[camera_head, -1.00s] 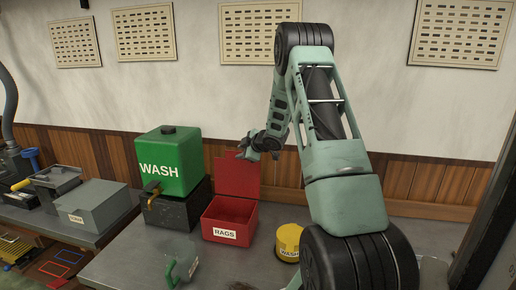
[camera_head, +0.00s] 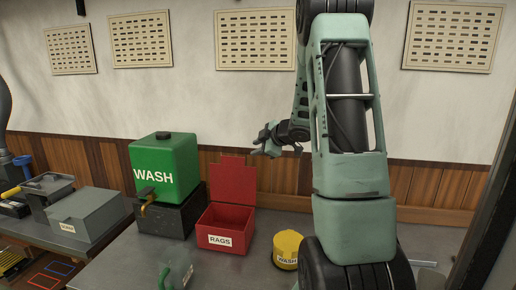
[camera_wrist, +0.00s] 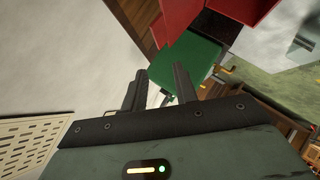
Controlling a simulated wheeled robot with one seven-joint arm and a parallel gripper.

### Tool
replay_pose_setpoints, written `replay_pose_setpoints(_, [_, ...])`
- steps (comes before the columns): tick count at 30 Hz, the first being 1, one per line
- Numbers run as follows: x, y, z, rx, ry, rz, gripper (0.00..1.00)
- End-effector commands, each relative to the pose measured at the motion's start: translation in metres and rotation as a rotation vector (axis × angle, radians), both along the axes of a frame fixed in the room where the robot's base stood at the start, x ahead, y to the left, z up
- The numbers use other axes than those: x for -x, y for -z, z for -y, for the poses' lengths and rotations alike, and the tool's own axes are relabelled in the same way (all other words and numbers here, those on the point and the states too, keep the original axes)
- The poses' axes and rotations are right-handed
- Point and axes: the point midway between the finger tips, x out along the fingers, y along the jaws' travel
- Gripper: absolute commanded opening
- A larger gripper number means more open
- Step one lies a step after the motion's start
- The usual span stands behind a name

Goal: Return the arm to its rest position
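My arm rises from the lower right of the head view, with its large green link nearly upright and its forearm going off the top edge. My gripper (camera_head: 262,146) hangs in the air in front of the wall, above and behind the open red RAGS box. It also shows in the wrist view (camera_wrist: 160,72), where its two dark fingers stand apart with a gap between them. It is open, and I see nothing held in it.
Grey boxes (camera_head: 88,212) stand left. The air around my gripper looks clear.

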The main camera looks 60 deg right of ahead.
Motion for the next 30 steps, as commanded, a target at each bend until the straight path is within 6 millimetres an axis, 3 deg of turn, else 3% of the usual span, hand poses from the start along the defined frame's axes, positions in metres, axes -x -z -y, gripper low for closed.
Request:
replay_pose_setpoints(12, [-0.001,0.0,0.0,0.0,0.0,0.0,0.29])
replay_pose_setpoints(16, [-0.023,0.001,-0.027,-0.016,0.002,-0.001,0.29])
replay_pose_setpoints(20, [-0.06,0.007,-0.096,-0.069,0.019,-0.027,0.29])
replay_pose_setpoints(23, [-0.079,0.016,-0.167,-0.129,0.037,-0.076,0.29])
replay_pose_setpoints(26, [-0.08,0.029,-0.239,-0.19,0.048,-0.148,0.29])
replay_pose_setpoints(30, [-0.056,0.05,-0.335,-0.263,0.051,-0.28,0.29])
